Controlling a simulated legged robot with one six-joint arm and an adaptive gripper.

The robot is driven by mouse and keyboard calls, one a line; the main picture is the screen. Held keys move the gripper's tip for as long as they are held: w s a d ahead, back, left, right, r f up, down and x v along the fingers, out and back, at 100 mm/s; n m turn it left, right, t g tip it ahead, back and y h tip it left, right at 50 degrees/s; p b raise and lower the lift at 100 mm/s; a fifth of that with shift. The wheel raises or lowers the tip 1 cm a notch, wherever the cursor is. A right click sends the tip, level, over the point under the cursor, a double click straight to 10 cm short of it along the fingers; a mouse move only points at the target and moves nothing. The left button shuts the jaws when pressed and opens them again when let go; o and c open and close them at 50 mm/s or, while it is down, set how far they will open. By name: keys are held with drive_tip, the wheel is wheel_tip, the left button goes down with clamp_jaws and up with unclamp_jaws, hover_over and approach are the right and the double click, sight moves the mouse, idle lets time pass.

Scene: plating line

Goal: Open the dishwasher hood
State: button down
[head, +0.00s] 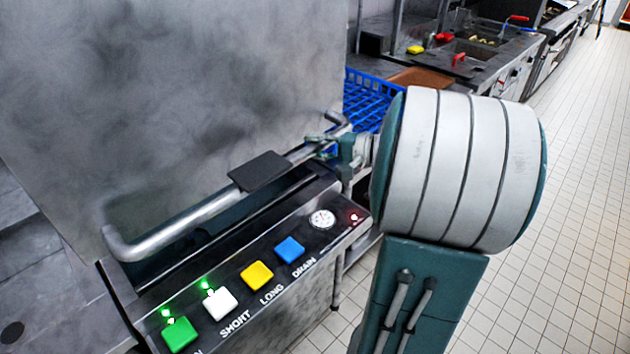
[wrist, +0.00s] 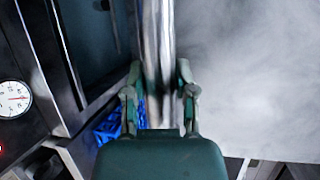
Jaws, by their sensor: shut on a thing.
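The dishwasher hood (head: 190,90) is a large grey metal box at the left of the head view. It also fills the right of the wrist view (wrist: 250,75). Its tubular handle (head: 200,215) runs along the front, with a dark pad (head: 259,171) on it. A dark gap shows under the hood above the control panel. My gripper (head: 333,146) is shut on the handle near its far end. In the wrist view my gripper's fingers (wrist: 160,95) sit on both sides of the handle bar (wrist: 158,45). The fingertips' exact contact is partly hidden.
The control panel (head: 335,241) below the handle has green, white, yellow and blue buttons, a gauge (head: 322,219) and a red light. A blue rack (head: 368,95) stands behind my gripper. Sinks and counters line the back. The tiled floor (head: 575,220) at right is clear.

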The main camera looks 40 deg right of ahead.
wheel_tip(320, 180, up, 22)
drive_tip(key=shift+r, duration=0.2)
drive_tip(key=shift+d, duration=0.1)
drive_tip(key=shift+c, duration=2)
unclamp_jaws()
drive_tip(key=shift+d, duration=0.15)
drive_tip(key=v, duration=1.2)
drive_tip(key=shift+f, duration=0.1)
